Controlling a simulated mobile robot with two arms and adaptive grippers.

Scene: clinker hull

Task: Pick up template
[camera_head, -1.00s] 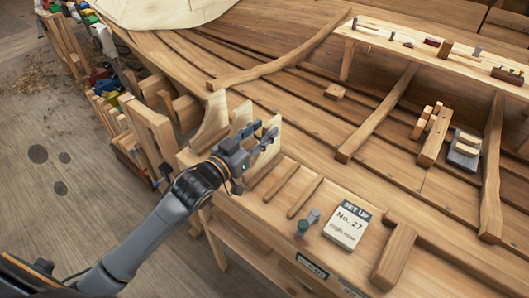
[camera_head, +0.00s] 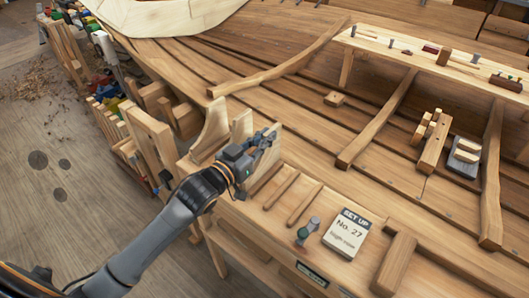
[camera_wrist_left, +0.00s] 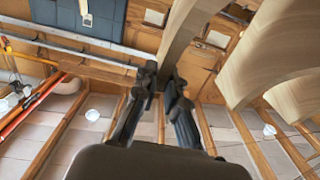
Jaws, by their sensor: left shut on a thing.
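Several thin, curved wooden templates stand upright in a row at the left end of the bench; one (camera_head: 213,128) is at the left, another (camera_head: 241,126) beside it. My left gripper (camera_head: 268,137) is shut on the rightmost template (camera_head: 267,158), near its upper part, and hides some of it. In the left wrist view my left gripper (camera_wrist_left: 164,84) has its fingers close together on the edge of a pale curved template (camera_wrist_left: 183,38). The template's foot is partly hidden. My right gripper is not in view.
Wooden strips (camera_head: 281,190) and a "SET UP No. 27" card (camera_head: 347,232) lie on the bench, with a small green-ended tool (camera_head: 308,231) beside it. A wooden block (camera_head: 394,264) lies further right. The planked hull rises behind.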

